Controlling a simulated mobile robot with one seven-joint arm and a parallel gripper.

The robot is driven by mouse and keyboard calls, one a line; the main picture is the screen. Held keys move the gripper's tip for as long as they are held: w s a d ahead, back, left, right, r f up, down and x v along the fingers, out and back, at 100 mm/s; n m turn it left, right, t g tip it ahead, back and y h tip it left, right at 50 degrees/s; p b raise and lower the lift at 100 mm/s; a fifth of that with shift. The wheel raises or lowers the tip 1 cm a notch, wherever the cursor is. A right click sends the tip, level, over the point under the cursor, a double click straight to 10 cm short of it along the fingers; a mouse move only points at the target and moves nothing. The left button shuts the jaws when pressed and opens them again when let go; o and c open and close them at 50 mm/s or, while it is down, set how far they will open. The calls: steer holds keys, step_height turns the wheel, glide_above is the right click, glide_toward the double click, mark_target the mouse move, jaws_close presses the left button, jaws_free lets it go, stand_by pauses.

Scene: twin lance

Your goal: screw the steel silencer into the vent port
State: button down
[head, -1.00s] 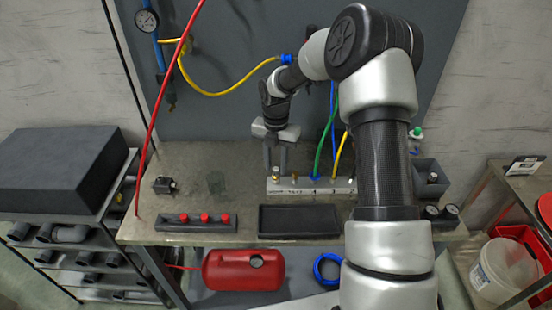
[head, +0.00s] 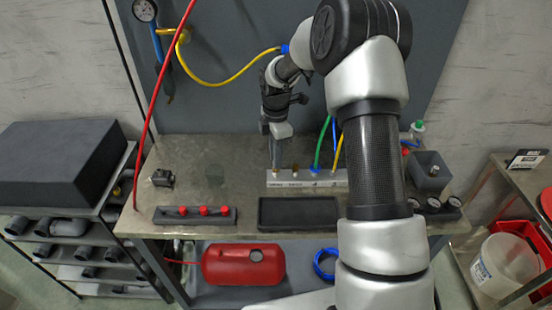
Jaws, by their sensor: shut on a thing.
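My gripper (head: 278,156) points down over the left end of the pale manifold block (head: 306,179) at the back of the bench. Its jaws are shut on a small upright fitting standing at the leftmost port, which I take to be the silencer. The fingers cover most of it, so I cannot see its thread or how deep it sits. A small brass-coloured fitting (head: 295,167) stands in the port just to the right. Labels on the block's front are too small to read.
Green, blue and yellow hoses rise from the block's right part, close to my arm. A black tray (head: 299,227) and a rack with red knobs (head: 158,216) lie in front. A grey bin (head: 443,169) stands at right. The bench's left middle is mostly clear.

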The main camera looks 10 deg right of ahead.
steer(key=m, duration=0.4)
steer(key=shift+b, duration=0.3)
steer(key=m, duration=0.7)
steer(key=shift+m+b, duration=0.35)
steer(key=shift+m, duration=0.05)
steer(key=m, duration=0.3)
steer(key=shift+m, duration=0.3)
steer(key=c, duration=1.8)
jaws_free()
